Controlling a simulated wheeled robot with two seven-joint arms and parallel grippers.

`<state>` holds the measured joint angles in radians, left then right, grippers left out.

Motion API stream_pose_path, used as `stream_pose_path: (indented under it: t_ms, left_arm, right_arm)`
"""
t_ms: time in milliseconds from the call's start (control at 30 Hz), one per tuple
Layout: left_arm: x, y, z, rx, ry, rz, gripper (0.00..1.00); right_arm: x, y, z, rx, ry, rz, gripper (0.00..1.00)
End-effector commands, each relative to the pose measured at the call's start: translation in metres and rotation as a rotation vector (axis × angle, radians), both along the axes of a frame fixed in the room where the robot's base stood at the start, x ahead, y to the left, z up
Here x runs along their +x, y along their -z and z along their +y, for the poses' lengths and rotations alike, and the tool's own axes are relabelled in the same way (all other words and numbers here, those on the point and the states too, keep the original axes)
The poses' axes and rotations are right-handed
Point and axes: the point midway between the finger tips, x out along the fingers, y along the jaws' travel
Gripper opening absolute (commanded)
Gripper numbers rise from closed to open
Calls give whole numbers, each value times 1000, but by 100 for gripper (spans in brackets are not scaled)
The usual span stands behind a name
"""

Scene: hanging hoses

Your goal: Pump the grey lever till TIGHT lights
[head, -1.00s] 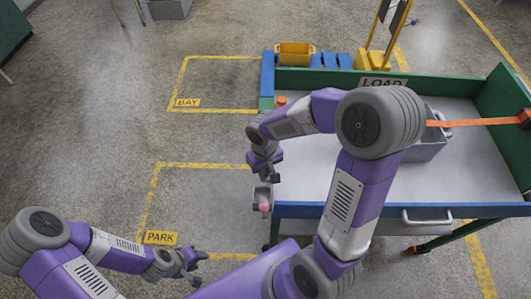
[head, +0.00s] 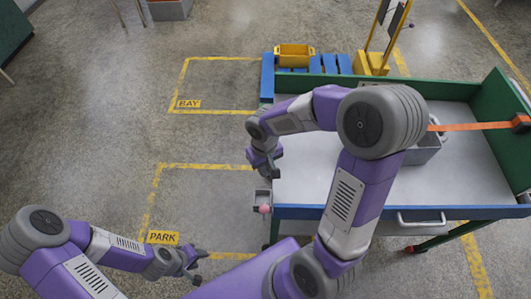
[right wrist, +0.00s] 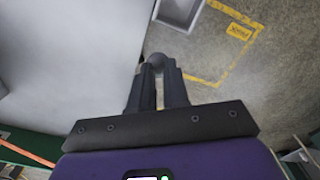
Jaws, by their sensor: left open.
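My right gripper (head: 268,172) is at the left edge of the work table. In the right wrist view its dark fingers (right wrist: 157,75) are close together around a small round grey knob, which looks like the end of the grey lever (right wrist: 155,60). The rest of the lever is mostly hidden. Just below the gripper in the head view, a small grey bracket (head: 262,195) with a pink ball (head: 264,209) sits at the table's edge. My left gripper (head: 190,268) is open and empty, low on the left near the PARK sign. No TIGHT light can be read.
The table (head: 310,185) has green side walls and a blue front edge. A grey crate (head: 425,148) stands on it, with an orange strap (head: 468,127) running right. A yellow bin (head: 294,55) is behind the table. The marked floor on the left is clear.

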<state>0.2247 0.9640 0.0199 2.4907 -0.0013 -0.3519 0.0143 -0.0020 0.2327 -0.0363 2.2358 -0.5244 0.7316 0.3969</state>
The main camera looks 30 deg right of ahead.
Motion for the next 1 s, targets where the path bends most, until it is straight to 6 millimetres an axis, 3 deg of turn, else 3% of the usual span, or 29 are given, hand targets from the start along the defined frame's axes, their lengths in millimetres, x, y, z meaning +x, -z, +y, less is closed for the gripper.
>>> stream_pose_path:
  t_ms: [167, 667, 1000]
  left_arm:
    - [0, -2, 0, 0, 0, 0, 43]
    - [0, -38, 0, 0, 0, 0, 43]
    - [0, -37, 0, 0, 0, 0, 43]
  right_arm:
    - [1, -2, -1, 0, 1, 1, 15]
    - [15, -41, -10, -1, 1, 1, 15]
    - [16, -40, -11, 0, 0, 1, 15]
